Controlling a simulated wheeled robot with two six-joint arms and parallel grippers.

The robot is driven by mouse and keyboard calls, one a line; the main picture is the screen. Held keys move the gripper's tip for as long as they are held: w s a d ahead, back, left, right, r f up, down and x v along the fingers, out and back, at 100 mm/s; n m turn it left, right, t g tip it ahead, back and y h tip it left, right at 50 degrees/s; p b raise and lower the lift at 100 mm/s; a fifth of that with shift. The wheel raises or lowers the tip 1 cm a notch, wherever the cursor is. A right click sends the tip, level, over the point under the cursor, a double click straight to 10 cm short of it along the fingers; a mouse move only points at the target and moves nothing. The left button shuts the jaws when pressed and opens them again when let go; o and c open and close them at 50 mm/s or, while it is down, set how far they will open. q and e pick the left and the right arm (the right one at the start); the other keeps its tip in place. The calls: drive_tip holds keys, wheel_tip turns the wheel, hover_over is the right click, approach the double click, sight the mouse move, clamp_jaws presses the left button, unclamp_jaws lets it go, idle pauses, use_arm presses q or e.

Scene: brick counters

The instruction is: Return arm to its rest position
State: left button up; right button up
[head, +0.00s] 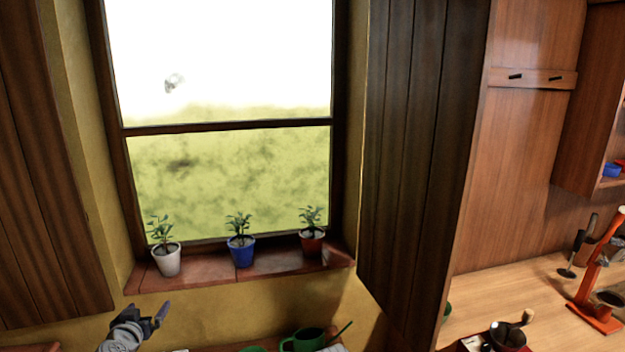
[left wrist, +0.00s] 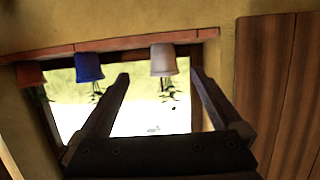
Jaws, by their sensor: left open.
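My left gripper (head: 147,315) is at the bottom left of the head view, below the window sill and in front of the yellow wall. In the left wrist view its two dark fingers (left wrist: 159,76) are spread apart, with nothing held between them. That view is upside down and faces the window, with the white pot (left wrist: 163,60) seen beyond the gap between the fingers. My right gripper is in neither view.
Potted plants in a white (head: 167,261), a blue (head: 241,251) and a red pot (head: 312,242) stand on the brick sill (head: 205,270). A green mug (head: 305,340) is below. Dark shutters flank the window. A wooden counter (head: 520,290) with an orange-red stand (head: 597,316) is at right.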

use_arm(q)
drive_tip(key=s+d+f+m+g+h, duration=0.1)
drive_tip(key=d+f+m+g+h, duration=0.3)
drive_tip(key=d, duration=0.8)
drive_tip(key=s+d+f+g+h, duration=0.15)
drive_tip(key=d+f, duration=0.35)
drive_tip(key=d, duration=0.6)
drive_tip(key=s+d+f+m+g+y, duration=0.1)
drive_tip(key=s+d+f+g+y, duration=0.1)
drive_tip(key=s+d, duration=0.4)
drive_tip(key=s+d+f+m+g+y, duration=0.1)
drive_tip(key=s+d+f+g, duration=0.3)
drive_tip(key=s, duration=0.7)
drive_tip(key=d+g+y, duration=0.1)
drive_tip(key=d+g, duration=0.1)
drive_tip(key=g, duration=0.1)
drive_tip(key=shift+d+f, duration=0.2)
drive_tip(key=shift+d, duration=0.2)
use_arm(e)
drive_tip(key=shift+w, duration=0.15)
use_arm(q)
drive_tip(key=shift+w, duration=0.1)
